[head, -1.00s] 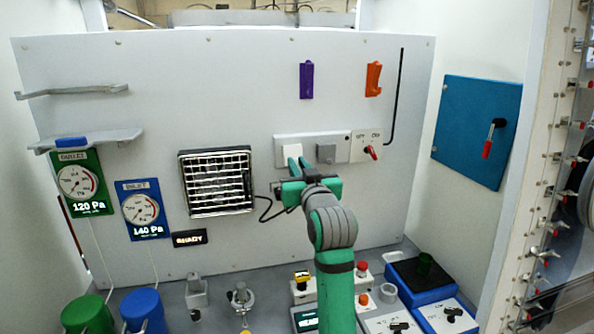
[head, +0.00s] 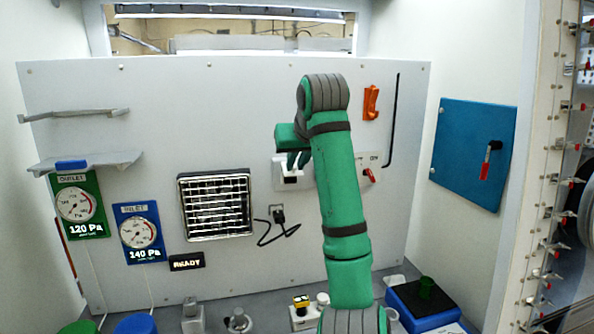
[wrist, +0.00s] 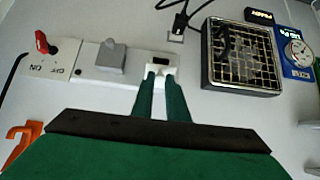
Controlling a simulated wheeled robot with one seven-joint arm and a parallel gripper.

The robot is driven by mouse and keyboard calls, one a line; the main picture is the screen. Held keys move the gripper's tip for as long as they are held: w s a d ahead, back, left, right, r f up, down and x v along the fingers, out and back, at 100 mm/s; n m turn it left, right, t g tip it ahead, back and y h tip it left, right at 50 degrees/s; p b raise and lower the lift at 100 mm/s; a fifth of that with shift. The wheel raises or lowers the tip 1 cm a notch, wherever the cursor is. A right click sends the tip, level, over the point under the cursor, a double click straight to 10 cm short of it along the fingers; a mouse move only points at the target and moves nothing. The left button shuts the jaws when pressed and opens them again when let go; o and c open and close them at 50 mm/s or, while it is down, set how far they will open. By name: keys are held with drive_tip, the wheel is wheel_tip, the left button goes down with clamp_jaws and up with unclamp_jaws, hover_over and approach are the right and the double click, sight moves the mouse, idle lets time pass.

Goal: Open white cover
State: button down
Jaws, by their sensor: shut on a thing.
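The white cover (wrist: 162,77) belongs to a socket on the white wall strip. My gripper (wrist: 161,74) is shut on it, with a little white showing between the green fingertips. Below the fingers in the head view, a dark socket opening (head: 292,181) is exposed in its white frame. The same opening shows in the wrist view (wrist: 159,62), so the cover stands lifted off it. In the head view my gripper (head: 297,160) is partly hidden by my arm, and the cover itself is hard to make out.
A grey cover (wrist: 112,56) sits beside the socket on the same strip. A red switch (head: 368,175) is to the right. A plugged black cable (head: 279,215) hangs below, near the grille (head: 215,205). An orange hook (head: 371,102) is above right.

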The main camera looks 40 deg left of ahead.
drive_tip(key=shift+w+a+r+g+h, duration=0.2)
drive_tip(key=shift+a+r+g+h, duration=0.1)
drive_tip(key=shift+r+g+h, duration=0.2)
drive_tip(key=shift+w+a+r+g+h, duration=0.25)
drive_tip(key=shift+r+g+h, duration=0.2)
drive_tip(key=shift+h, duration=0.15)
idle(0.3)
drive_tip(key=c, duration=1.8)
unclamp_jaws()
drive_tip(key=shift+a, duration=0.1)
drive_tip(key=shift+o, duration=0.2)
drive_tip(key=shift+r, duration=0.15)
drive_tip(key=v, duration=1)
drive_tip(key=shift+r, duration=0.4)
